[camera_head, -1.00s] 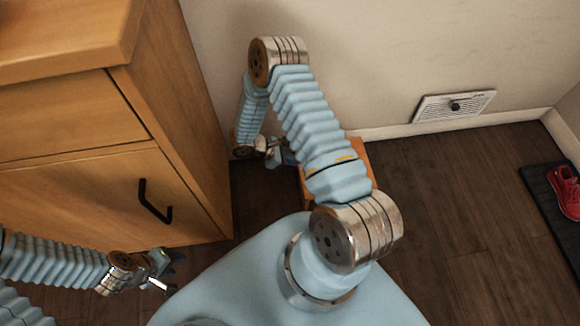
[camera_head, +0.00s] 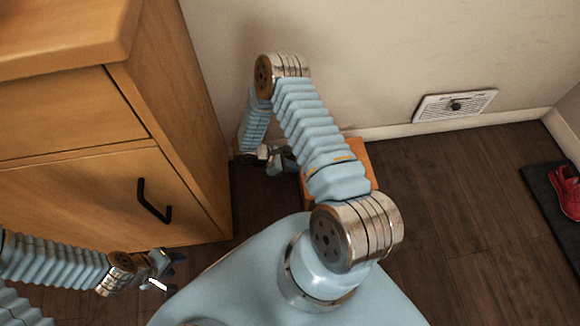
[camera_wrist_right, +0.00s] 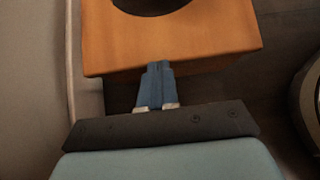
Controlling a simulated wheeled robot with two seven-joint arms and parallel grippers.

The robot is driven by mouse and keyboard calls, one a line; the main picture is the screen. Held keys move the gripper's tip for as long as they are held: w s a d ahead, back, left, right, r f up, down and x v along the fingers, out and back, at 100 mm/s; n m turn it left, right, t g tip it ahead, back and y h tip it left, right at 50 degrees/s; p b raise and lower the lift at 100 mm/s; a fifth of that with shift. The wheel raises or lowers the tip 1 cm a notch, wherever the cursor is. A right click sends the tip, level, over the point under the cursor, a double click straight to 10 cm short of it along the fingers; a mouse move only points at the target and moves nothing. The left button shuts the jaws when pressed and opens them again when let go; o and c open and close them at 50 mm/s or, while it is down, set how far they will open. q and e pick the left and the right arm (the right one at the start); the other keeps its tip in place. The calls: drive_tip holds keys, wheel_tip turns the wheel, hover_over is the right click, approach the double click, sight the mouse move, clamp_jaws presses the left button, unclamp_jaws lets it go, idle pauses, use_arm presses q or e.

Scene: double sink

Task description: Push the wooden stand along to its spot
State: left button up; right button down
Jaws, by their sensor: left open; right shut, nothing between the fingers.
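The wooden stand (camera_head: 357,150) is an orange-brown block on the floor by the back wall, mostly hidden behind my right arm in the head view. In the right wrist view the stand (camera_wrist_right: 205,40) shows a flat top with a dark round opening at its far side. My right gripper (camera_wrist_right: 158,68) is shut and empty, its fingertips at the stand's near side face; I cannot tell for certain whether they touch. In the head view the right gripper (camera_head: 289,160) is at the stand's left side. My left gripper (camera_head: 172,271) is open and empty, low in front of the cabinet.
A wooden cabinet (camera_head: 80,190) with a black handle (camera_head: 154,201) fills the left. A wall vent (camera_head: 455,105) sits above the baseboard. A dark mat (camera_head: 549,190) with a red shoe (camera_head: 566,190) lies at far right. Dark floor (camera_head: 455,200) between stand and mat is clear.

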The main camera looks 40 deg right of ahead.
sight(368, 159)
drive_tip(key=s+d+b, duration=0.2)
drive_tip(key=s+d, duration=0.2)
drive_tip(key=d, duration=0.4)
drive_tip(key=s+d+b, duration=0.2)
drive_tip(key=s+d, duration=0.3)
drive_tip(key=d, duration=0.3)
drive_tip(key=s+d+b, duration=0.2)
drive_tip(key=s+d, duration=0.2)
drive_tip(key=d, duration=0.4)
drive_tip(key=shift+s+d+f, duration=0.15)
drive_tip(key=shift+s+d, duration=0.1)
drive_tip(key=shift+s, duration=0.15)
drive_tip(key=shift+s+d, duration=0.2)
drive_tip(key=shift+d, duration=0.15)
drive_tip(key=shift+a, duration=0.1)
drive_tip(key=shift+w+a, duration=0.25)
wheel_tip(368, 159, up, 6)
drive_tip(key=shift+w+f+p, duration=0.1)
drive_tip(key=shift+p, duration=0.8)
drive_tip(key=s+d, duration=0.5)
drive_tip(key=d, duration=0.4)
drive_tip(key=s+d, duration=0.5)
drive_tip(key=d, duration=0.4)
drive_tip(key=shift+d+f+b, duration=0.15)
drive_tip(key=shift+f+b, duration=0.05)
drive_tip(key=shift+b, duration=0.2)
drive_tip(key=shift+s, duration=0.15)
